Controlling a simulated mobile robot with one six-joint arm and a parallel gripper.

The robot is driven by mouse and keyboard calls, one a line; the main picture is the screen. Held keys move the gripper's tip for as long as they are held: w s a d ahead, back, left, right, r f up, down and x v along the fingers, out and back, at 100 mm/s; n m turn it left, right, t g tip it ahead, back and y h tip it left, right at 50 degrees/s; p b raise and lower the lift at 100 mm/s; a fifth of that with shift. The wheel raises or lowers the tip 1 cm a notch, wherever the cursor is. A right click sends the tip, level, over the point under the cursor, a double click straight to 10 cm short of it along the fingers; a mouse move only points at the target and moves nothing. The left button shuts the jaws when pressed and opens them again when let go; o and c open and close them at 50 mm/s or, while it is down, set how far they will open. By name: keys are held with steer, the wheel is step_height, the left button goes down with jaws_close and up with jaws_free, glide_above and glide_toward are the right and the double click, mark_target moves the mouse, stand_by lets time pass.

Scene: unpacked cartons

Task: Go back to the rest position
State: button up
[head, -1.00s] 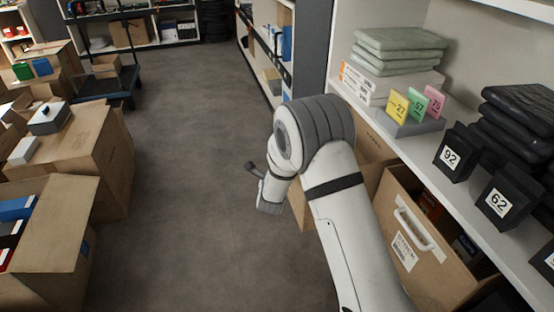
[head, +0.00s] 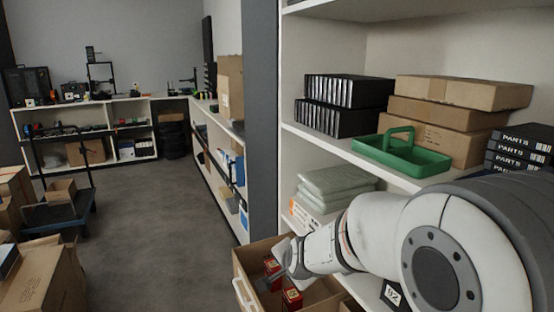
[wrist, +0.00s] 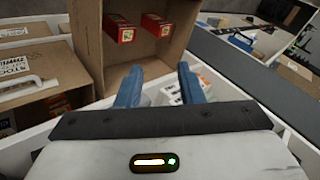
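My gripper (wrist: 158,76) shows in the wrist view with its two blue fingers apart and nothing seen between their tips. In the head view my gripper (head: 278,279) is at the end of my white arm, low in the picture, in front of or over an open cardboard carton (head: 246,259). The fingers are small and hard to make out there. Red boxes (head: 291,299) lie in that carton. In the wrist view red boxes (wrist: 119,28) show inside an open carton (wrist: 92,40) beyond the fingertips.
The shelf unit (head: 345,150) on the right holds a green tray (head: 405,160), stacked cartons (head: 455,93) and black binders (head: 345,88). A dark cart (head: 62,212) and cartons (head: 40,280) stand at left. The grey floor (head: 165,235) between is clear.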

steer(key=s+d+r+n+g+p, duration=0.2)
steer(key=s+d+r+n+p, duration=0.1)
steer(key=s, duration=0.5)
steer(key=s+d+r+n+g+h+p, duration=0.1)
steer(key=s+d+r+n+g+p, duration=0.1)
steer(key=s+r, duration=0.6)
steer(key=s+d+r+n+g+h+p, duration=0.1)
steer(key=s+d+r+n+p, duration=0.3)
steer(key=s+d, duration=0.4)
steer(key=shift+s+r+n+g+p, duration=0.45)
steer(key=shift+r+p, duration=0.25)
steer(key=shift+p, duration=0.4)
